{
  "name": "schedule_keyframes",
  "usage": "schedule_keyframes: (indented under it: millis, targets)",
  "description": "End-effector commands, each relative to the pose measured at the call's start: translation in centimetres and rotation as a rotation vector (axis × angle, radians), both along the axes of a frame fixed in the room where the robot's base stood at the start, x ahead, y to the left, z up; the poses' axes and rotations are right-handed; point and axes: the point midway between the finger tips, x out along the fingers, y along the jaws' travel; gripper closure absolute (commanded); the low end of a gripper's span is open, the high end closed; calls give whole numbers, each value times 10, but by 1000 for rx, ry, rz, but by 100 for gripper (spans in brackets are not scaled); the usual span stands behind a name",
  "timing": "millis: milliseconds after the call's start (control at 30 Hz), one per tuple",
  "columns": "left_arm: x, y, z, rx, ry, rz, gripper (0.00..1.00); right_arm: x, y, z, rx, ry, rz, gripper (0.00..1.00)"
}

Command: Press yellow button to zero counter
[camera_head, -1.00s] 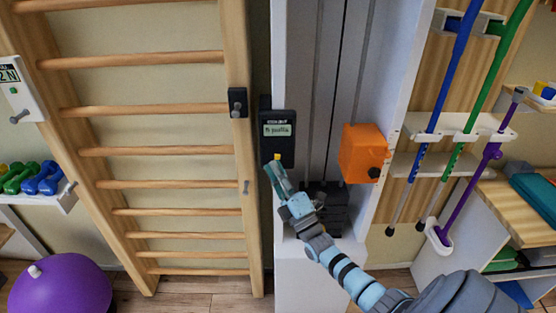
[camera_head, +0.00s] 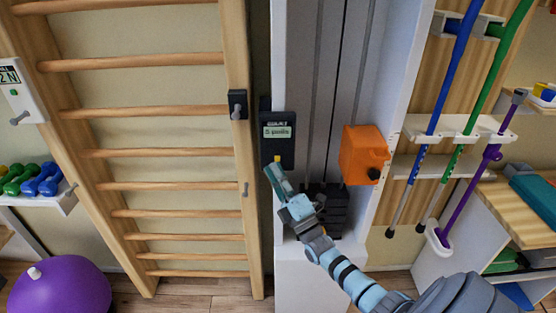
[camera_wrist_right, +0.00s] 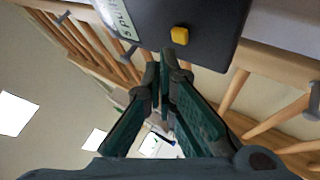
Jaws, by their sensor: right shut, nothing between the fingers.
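The black counter box (camera_head: 290,150) is mounted on the white frame of the weight machine, with a pale green display (camera_head: 277,132) that seems to read "5 pulls". The yellow button (camera_head: 277,159) sits on its lower front, just beyond my right fingertips. In the right wrist view the yellow button (camera_wrist_right: 180,35) is fully visible on the dark box (camera_wrist_right: 215,25), a small gap above the fingertips. My right gripper (camera_head: 273,168) is shut and empty; its closed fingers also show in the right wrist view (camera_wrist_right: 158,62). My left gripper is not in view.
An orange box (camera_head: 362,153) with a black knob sticks out right of my right gripper. Wooden wall bars (camera_head: 160,185) stand to the left. Blue, green and purple sticks hang in a white rack (camera_head: 455,127) at the right. A purple ball (camera_head: 62,285) lies on the floor.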

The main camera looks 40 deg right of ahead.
Motion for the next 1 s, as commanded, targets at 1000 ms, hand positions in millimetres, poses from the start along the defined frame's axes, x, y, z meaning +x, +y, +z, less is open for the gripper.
schedule_keyframes:
  millis: [1000]
  targets:
    - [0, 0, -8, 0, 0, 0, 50, 10, -7, 0, 0, -1, 0, 100]
